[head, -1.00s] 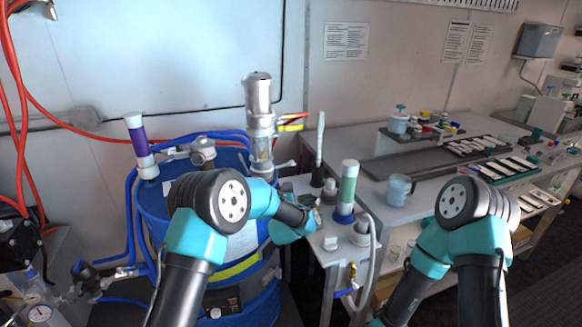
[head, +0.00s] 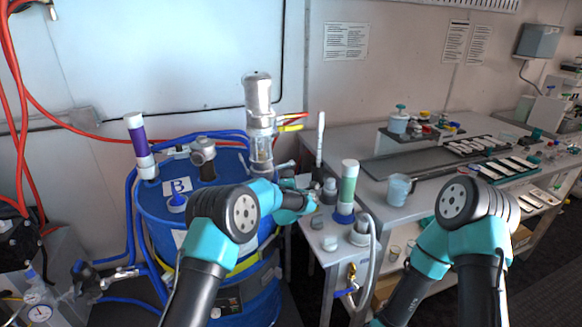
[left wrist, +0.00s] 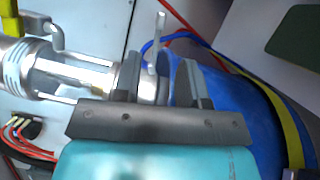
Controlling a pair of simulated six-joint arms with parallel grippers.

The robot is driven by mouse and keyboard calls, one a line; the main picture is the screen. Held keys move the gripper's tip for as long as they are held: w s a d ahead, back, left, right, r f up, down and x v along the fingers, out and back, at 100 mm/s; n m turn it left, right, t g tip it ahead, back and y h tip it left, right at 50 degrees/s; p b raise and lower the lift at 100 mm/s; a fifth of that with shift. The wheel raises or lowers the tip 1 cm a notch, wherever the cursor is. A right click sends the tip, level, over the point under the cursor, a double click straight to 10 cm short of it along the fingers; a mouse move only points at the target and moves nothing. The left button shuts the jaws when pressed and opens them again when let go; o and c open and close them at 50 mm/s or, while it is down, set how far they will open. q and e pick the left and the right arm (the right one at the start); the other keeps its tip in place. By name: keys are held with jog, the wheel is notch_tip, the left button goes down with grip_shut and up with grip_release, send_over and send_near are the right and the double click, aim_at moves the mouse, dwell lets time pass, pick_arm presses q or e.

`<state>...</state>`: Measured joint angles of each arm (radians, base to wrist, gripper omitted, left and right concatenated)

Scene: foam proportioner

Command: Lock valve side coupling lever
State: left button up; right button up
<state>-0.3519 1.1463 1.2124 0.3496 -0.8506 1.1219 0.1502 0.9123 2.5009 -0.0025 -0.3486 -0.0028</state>
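The clear-and-metal pump column (head: 260,125) stands on the blue drum (head: 150,205) in the head view. A thin silver lever (head: 285,164) sticks out to the right at its base. In the left wrist view the column lies sideways, and the silver lever (left wrist: 161,42) stands up beyond the fingers, beside the silver coupling (left wrist: 150,88). My left gripper (left wrist: 160,75) is open, its fingers apart with the coupling showing between them. I cannot tell whether they touch it. In the head view its fingertips are hard to make out. My right gripper is out of view.
A yellow valve handle (left wrist: 38,18) sits farther up the column. Blue hoses (head: 130,215) surround the drum. A bench (head: 340,145) with trays lies right.

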aim_at(291, 164)
pick_arm(q)
jog(key=shift+w+d+r, duration=0.15)
jog(key=shift+w, duration=2.2)
jog(key=shift+w+d+r, duration=0.15)
jog(key=shift+w, duration=2.15)
grip_shut()
